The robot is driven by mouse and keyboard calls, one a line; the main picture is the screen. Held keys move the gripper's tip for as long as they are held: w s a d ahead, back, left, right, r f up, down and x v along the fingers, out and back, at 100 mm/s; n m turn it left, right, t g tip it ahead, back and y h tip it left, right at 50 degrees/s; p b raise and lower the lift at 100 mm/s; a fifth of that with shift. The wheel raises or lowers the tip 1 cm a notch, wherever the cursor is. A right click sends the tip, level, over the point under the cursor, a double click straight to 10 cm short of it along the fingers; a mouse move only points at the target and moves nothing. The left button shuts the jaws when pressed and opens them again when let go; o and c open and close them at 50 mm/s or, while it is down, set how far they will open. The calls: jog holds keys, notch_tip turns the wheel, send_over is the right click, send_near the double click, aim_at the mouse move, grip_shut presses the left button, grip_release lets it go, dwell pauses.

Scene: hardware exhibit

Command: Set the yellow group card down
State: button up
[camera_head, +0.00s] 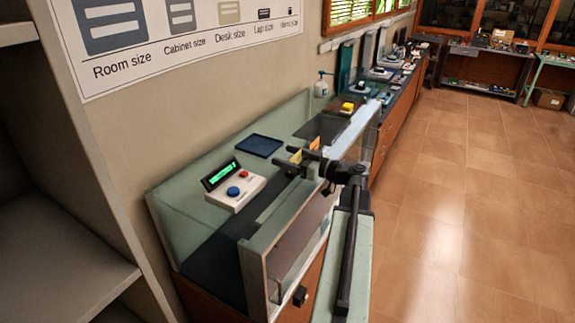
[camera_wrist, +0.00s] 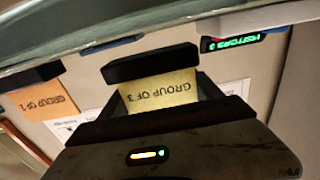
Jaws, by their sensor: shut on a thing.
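The yellow group card (camera_head: 296,157) is at my gripper (camera_head: 291,166), above the counter behind the glass front. In the wrist view the yellow card (camera_wrist: 160,92) reads "GROUP OF 3" upside down, with a black bar along its upper edge in the picture. My gripper (camera_wrist: 155,105) is shut on it, and the jaws hide part of it. An orange card (camera_head: 315,143) is just beyond it in the head view. In the wrist view the orange card (camera_wrist: 58,100) reads "GROUP OF 2" and is at the left, apart from the yellow card.
A white console (camera_head: 236,190) with a green display, a blue button and a red button stands on the counter. Its display (camera_wrist: 232,42) reads "VISITORS 3". A dark blue tray (camera_head: 258,146) lies empty behind. A glass panel (camera_head: 292,232) fronts the counter. The tiled floor to the right is clear.

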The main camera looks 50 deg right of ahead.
jog(key=shift+s+f, duration=0.1)
jog(key=shift+f, duration=0.85)
jog(key=shift+r, duration=0.25)
jog(key=shift+f, duration=0.25)
jog(key=o, duration=1.3)
jog(key=shift+o, duration=0.2)
